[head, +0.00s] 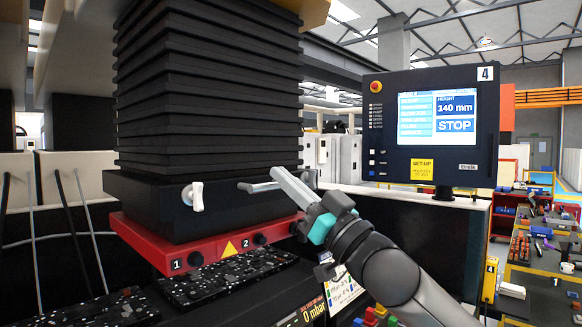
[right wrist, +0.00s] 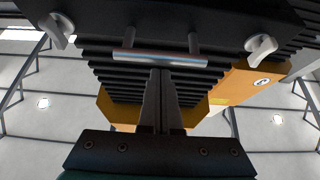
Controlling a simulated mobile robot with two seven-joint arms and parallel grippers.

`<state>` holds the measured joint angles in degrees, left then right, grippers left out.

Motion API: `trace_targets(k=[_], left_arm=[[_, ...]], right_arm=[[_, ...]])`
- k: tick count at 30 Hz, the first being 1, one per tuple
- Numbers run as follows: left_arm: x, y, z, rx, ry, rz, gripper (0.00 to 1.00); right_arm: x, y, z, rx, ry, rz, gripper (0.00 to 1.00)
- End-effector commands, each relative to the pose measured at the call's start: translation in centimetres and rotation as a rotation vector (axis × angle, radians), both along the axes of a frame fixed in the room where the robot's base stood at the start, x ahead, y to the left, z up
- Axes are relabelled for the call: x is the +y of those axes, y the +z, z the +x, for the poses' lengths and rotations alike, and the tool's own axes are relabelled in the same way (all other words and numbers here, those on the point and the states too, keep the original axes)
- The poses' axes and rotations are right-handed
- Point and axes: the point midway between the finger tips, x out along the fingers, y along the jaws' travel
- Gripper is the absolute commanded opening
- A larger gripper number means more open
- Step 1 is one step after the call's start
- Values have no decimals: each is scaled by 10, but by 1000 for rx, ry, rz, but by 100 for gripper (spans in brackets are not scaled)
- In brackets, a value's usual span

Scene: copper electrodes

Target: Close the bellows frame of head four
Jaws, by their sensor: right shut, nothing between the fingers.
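The bellows (head: 205,90) of head four is a tall black pleated stack. Its black frame (head: 150,205) is at the bottom, just above a red bar (head: 215,252) marked 1 and 2. A white latch (head: 195,196) is on the frame's front; the right wrist view shows two white latches, one at left (right wrist: 58,30) and one at right (right wrist: 260,47). A metal bar handle (head: 246,187) stands out from the frame on two posts. My right gripper (head: 275,173) is shut and empty, its fingertips at the handle bar (right wrist: 160,58); contact is unclear. My left gripper is out of view.
A control panel (head: 375,125) marked 4 stands right of the bellows; its screen reads 140 mm and STOP. Dark speckled plates (head: 95,312) lie below the red bar. Workbenches with small parts (head: 530,255) are at the far right.

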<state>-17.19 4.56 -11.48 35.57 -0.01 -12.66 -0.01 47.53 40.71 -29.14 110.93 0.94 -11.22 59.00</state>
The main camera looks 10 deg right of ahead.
Motion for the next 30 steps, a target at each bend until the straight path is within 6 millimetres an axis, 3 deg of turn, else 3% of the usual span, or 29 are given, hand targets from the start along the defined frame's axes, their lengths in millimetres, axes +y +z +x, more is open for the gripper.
trace_targets(k=[13,24,30], left_arm=[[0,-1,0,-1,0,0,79],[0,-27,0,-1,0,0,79],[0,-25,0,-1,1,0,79]], right_arm=[[0,-5,0,0,0,0,0],[0,-60,1,3,1,1,0],[0,-58,1,0,-1,0,0]])
